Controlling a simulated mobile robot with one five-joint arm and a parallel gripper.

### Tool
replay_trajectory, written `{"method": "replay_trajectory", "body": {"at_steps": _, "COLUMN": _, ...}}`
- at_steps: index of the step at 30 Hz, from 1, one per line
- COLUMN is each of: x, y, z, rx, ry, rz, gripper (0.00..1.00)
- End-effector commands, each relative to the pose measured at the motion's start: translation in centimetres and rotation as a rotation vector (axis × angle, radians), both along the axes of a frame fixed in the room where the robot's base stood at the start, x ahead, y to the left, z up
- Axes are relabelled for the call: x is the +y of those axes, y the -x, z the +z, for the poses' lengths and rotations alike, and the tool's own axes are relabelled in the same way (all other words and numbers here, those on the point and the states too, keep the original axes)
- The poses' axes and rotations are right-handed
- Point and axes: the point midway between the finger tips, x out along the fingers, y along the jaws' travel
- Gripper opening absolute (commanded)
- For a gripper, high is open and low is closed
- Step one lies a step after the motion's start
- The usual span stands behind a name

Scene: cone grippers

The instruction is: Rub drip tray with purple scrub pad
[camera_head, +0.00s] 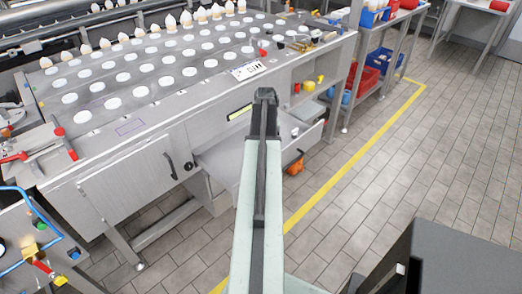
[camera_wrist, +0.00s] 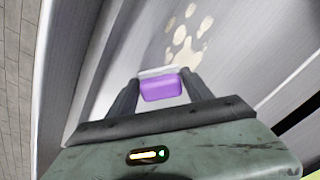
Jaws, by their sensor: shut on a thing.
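My gripper (camera_wrist: 161,86) is shut on the purple scrub pad (camera_wrist: 162,89), which sits between the two dark fingers in the wrist view. The pad has a pale edge on its far side. Beyond it lies a smooth grey metal surface, which looks like the drip tray (camera_wrist: 118,45), with several cream stains (camera_wrist: 187,42) just past the pad. I cannot tell whether the pad touches the surface. In the head view the tray (camera_head: 222,162) juts out below the machine's front, partly covered by my arm. The pad and fingers are hidden there.
The steel machine (camera_head: 130,85) has rows of white round openings and several cones along the back. Its cabinet door (camera_head: 128,188) is at left. Shelves with blue and red bins (camera_head: 380,60) stand at the upper right. A yellow line (camera_head: 345,165) crosses the clear tiled floor.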

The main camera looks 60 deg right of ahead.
Motion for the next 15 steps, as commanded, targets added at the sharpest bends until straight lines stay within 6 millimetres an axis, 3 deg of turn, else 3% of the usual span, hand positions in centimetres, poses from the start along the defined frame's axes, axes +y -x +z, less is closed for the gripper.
{"method": "replay_trajectory", "body": {"at_steps": 8, "x": -0.5, "y": -1.6, "z": -0.3, "rx": 0.000, "ry": 0.000, "rz": 0.000, "gripper": 0.13}}
{"method": "replay_trajectory", "body": {"at_steps": 15, "x": 0.2, "y": -1.8, "z": -0.3, "rx": 0.000, "ry": -0.001, "rz": 0.001, "gripper": 0.13}}
